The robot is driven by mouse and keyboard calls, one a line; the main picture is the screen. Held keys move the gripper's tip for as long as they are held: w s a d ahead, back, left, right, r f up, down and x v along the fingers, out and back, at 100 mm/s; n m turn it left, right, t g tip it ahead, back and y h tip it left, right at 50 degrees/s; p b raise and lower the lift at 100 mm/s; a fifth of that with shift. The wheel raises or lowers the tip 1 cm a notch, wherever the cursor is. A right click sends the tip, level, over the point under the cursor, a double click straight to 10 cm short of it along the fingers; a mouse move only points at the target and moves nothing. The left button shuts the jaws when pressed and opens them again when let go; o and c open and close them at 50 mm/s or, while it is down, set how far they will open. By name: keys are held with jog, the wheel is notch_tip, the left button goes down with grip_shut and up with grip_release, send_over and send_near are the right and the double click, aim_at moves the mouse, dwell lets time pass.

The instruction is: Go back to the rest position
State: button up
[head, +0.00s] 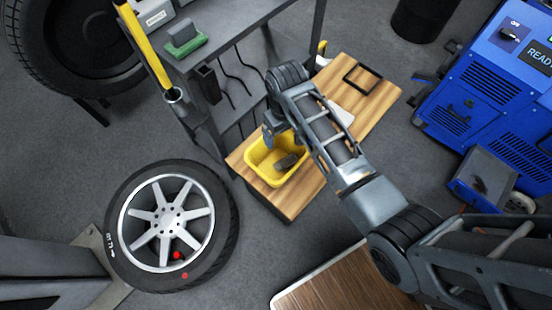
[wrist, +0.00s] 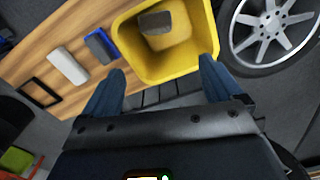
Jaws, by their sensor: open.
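My gripper (wrist: 162,88) is open and empty, its two dark blue fingers spread apart in the wrist view. It is over the near side of a yellow bin (wrist: 148,64). In the head view my arm reaches from the lower right to the yellow bin (head: 258,167), and the wrist hides part of the bin's far side. A dark grey block (head: 287,161) lies inside the bin; it also shows in the wrist view (wrist: 155,23). The bin stands on a wooden bench top (head: 376,92).
A wheel (head: 171,221) with red marks is at the lower left. A blue machine (head: 490,95) stands right. Grey floor separates them.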

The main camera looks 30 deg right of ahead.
jog(key=shift+r, duration=0.85)
jog(key=s+d+f+t, duration=0.2)
jog(key=s+f+t, duration=0.2)
jog(key=s, duration=0.6)
jog(key=s+r+t, duration=0.3)
jog(key=s+r, duration=0.1)
jog(key=s, duration=0.5)
jog(key=s+a+r+t, duration=0.1)
jog(key=s+r+t, duration=0.3)
jog(key=r, duration=0.9)
jog(key=s+a+r+t, duration=0.1)
jog(key=s+r+t, duration=0.3)
jog(key=s+r, duration=0.6)
notch_tip(320, 180, up, 3)
jog(key=shift+s+r+m, duration=0.1)
jog(key=shift+s+m, duration=0.05)
jog(key=shift+m, duration=0.15)
